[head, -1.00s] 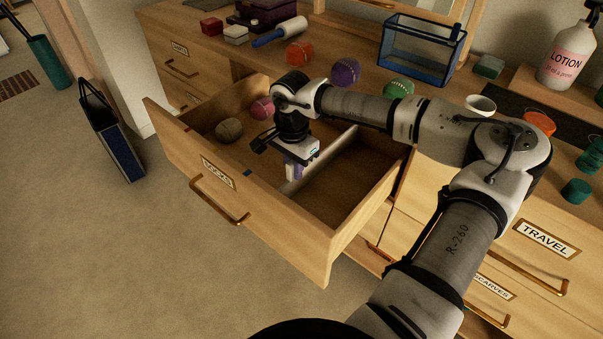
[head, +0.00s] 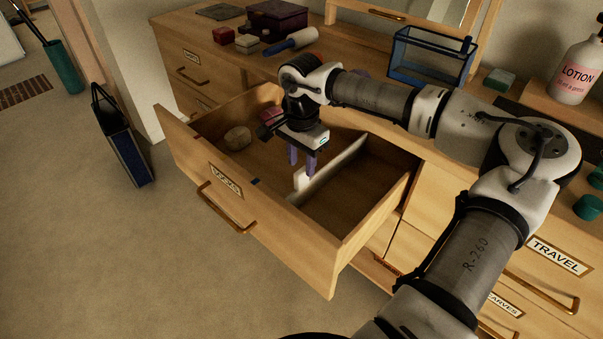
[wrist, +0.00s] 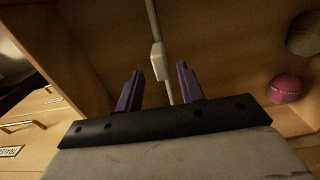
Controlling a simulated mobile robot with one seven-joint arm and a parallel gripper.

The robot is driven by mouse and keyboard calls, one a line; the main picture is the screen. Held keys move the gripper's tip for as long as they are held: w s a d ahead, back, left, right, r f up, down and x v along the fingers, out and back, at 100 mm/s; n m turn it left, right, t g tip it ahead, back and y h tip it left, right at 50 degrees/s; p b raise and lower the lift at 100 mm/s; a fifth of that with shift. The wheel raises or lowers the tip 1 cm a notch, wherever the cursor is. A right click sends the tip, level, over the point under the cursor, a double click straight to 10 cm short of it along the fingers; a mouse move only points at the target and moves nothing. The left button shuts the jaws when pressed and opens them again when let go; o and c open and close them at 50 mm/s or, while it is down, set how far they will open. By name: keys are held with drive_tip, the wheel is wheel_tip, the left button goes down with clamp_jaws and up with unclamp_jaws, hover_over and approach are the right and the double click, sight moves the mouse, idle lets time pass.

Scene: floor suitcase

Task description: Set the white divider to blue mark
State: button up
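The white divider (head: 338,168) stands across the open drawer, with a white block-like tab (head: 301,179) at its near end. The blue mark (head: 256,181) is on the top edge of the drawer front, left of the divider's near end in the head view. My gripper (head: 302,168) points down over the tab with its purple fingers apart. In the wrist view, the tab (wrist: 159,62) shows between and just beyond the fingertips (wrist: 158,74), with a gap on both sides. The fingers do not hold it.
The drawer (head: 340,254) has a tan ball (head: 238,138) and a pink ball (wrist: 286,88) left of the divider; the right compartment looks empty. A blue-framed glass box (head: 430,58) stands on the dresser top. A dark bag (head: 124,140) stands on the floor left.

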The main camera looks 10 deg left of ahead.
wheel_tip(320, 180, up, 8)
drive_tip(key=shift+r, duration=0.15)
drive_tip(key=shift+d, duration=0.15)
idle(0.4)
